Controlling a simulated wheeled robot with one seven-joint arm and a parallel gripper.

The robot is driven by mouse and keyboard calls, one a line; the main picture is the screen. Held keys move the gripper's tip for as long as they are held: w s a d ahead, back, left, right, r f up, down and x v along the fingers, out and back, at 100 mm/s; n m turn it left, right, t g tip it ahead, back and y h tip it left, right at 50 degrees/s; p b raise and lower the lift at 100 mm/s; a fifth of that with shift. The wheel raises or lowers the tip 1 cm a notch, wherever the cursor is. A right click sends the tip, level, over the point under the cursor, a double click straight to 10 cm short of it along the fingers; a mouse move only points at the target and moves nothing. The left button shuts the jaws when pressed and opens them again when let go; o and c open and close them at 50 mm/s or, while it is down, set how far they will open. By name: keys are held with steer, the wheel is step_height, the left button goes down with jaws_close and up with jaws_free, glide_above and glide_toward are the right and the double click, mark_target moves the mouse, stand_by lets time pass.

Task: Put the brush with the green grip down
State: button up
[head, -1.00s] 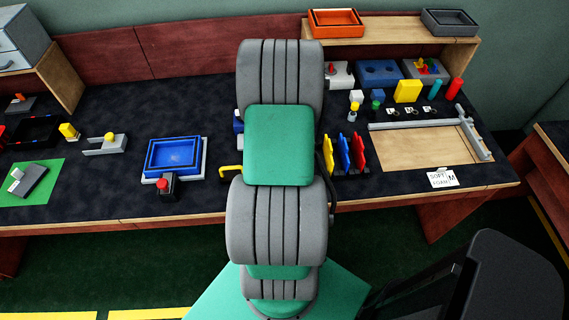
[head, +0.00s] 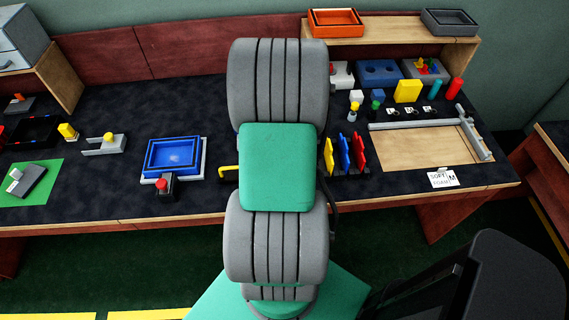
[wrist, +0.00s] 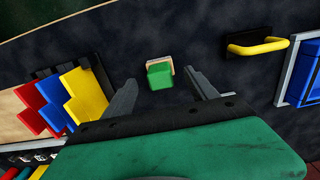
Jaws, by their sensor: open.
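The brush with the green grip (wrist: 160,76) is on the dark table top in the wrist view, with a tan part showing behind its green block. My gripper (wrist: 162,80) is open, with one finger on each side of the brush in the picture and a visible gap to both. I cannot tell how far the fingertips are above the table. In the head view my arm hides the brush and the gripper.
A rack of red, blue and yellow pieces (head: 345,155) stands to the right of my arm. A yellow handle (wrist: 258,46) and a blue tray (head: 172,140) are on its other side. Dark table top around the brush is bare.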

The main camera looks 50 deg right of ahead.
step_height(320, 180, up, 7)
steer(key=shift+f, duration=0.2)
steer(key=w+a+r+n, duration=0.3)
steer(key=w+a+r, duration=0.2)
steer(key=w+a, duration=0.3)
steer(key=a+r+n+t, duration=0.1)
steer(key=a+r+n, duration=0.1)
steer(key=a, duration=1)
steer(key=s+a+r+n+t, duration=0.1)
steer(key=a+n, duration=0.4)
steer(key=a, duration=0.7)
step_height(320, 180, up, 2)
steer(key=shift+r+t, duration=0.25)
steer(key=shift+t, duration=0.45)
steer(key=shift+c, duration=0.6)
